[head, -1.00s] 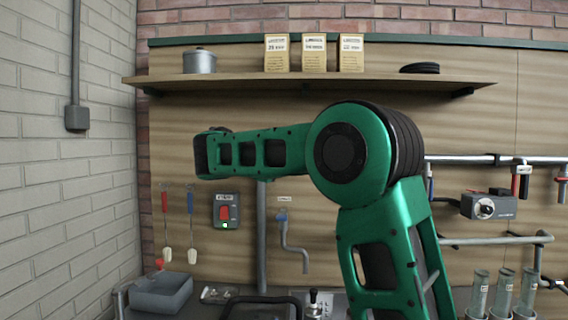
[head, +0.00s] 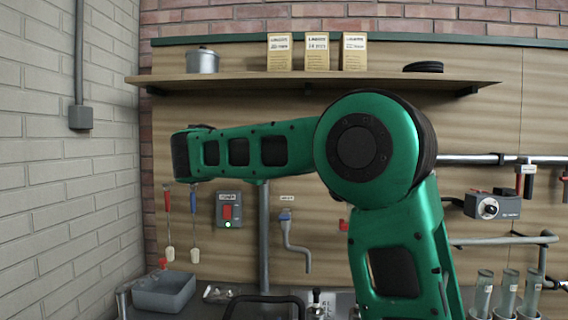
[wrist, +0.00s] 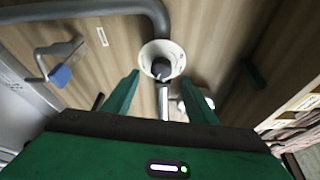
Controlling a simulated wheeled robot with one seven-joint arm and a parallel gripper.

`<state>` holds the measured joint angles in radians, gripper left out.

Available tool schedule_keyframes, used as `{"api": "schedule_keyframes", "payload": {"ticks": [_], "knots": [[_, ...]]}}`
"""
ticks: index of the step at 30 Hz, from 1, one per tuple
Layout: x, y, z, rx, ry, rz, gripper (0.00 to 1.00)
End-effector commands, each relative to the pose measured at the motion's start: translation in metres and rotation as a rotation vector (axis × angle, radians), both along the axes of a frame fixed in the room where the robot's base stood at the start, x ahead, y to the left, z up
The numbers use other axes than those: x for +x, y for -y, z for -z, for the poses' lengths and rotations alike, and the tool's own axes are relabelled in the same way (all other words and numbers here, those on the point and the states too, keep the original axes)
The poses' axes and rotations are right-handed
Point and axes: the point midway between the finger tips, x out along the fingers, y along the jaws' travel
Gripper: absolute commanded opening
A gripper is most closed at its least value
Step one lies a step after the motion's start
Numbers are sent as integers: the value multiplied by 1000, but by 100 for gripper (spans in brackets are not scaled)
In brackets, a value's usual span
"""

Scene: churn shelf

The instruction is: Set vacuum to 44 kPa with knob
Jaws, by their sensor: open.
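A dark box (head: 507,208) with a round silver knob (head: 488,207) is on the back panel at the right in the head view. I cannot read any kPa value. In the head view my green arm crosses the middle and its gripper is hidden. In the wrist view my gripper (wrist: 160,78) is open, its two green fingers apart. A white round cup-like part (wrist: 162,60) with a dark centre shows beyond and between the fingertips, on or in front of a dark pipe. I cannot tell whether it is the knob, or whether a finger touches it.
A grey switch box (head: 229,211) with a red switch and lit green light is left of a blue-handled tap (head: 285,216). A shelf (head: 235,80) overhangs the panel. A grey basin (head: 163,292) and glass tubes (head: 507,290) stand below. A blue handle (wrist: 60,76) is left of the fingers.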

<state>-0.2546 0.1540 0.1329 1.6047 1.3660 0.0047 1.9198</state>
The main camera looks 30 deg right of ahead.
Motion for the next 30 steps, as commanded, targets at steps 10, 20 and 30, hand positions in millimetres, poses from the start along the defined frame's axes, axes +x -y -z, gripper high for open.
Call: {"api": "schedule_keyframes", "payload": {"ticks": [10, 20, 30], "knots": [[-24, -36, -2, 0, -2, 1, 52], [-26, -37, -2, 0, -2, 2, 52], [-30, -5, 3, -457, -308, -21, 52]]}}
